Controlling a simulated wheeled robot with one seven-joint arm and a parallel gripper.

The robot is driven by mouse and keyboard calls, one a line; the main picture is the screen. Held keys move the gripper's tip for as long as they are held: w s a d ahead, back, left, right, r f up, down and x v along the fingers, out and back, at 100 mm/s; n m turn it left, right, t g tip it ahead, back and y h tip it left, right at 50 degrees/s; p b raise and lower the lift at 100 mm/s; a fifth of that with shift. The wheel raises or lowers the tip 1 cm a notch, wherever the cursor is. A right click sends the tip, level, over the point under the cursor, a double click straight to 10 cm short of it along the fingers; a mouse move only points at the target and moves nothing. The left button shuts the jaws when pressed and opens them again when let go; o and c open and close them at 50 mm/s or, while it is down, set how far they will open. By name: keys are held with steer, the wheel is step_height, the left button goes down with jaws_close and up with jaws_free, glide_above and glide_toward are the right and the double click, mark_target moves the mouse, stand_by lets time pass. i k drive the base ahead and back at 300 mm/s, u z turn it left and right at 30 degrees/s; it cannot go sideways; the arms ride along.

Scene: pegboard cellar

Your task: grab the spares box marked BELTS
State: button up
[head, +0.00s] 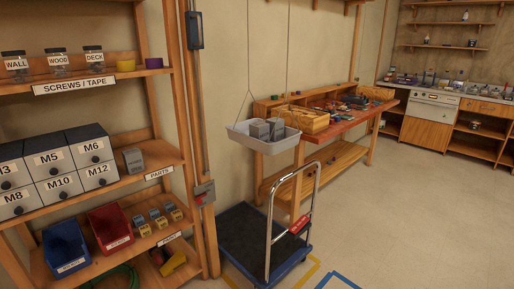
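No label that I can read says BELTS. A small grey box (133,160) stands on the middle shelf at left, right of the drawers; its marking is too small to read. Two similar grey boxes, one at left (260,130) and one at right (277,127), sit side by side in a pale grey tray (264,146) that hangs on cords. A blue bin (66,246) and a red bin (111,228) on the lower shelf carry labels too small to read. My gripper is not in view.
Drawers marked M5 (49,162) and similar fill the middle shelf. A platform trolley (243,230) stands below the hanging tray. A cluttered workbench (345,122) lies behind, with a counter (440,97) at back right. The floor (420,200) at right is clear.

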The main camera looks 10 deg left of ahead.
mark_target(259, 130)
steer(key=u, duration=0.05)
steer(key=k, duration=0.15)
steer(key=u, duration=0.7)
steer(key=i, duration=1)
steer(key=z, duration=0.05)
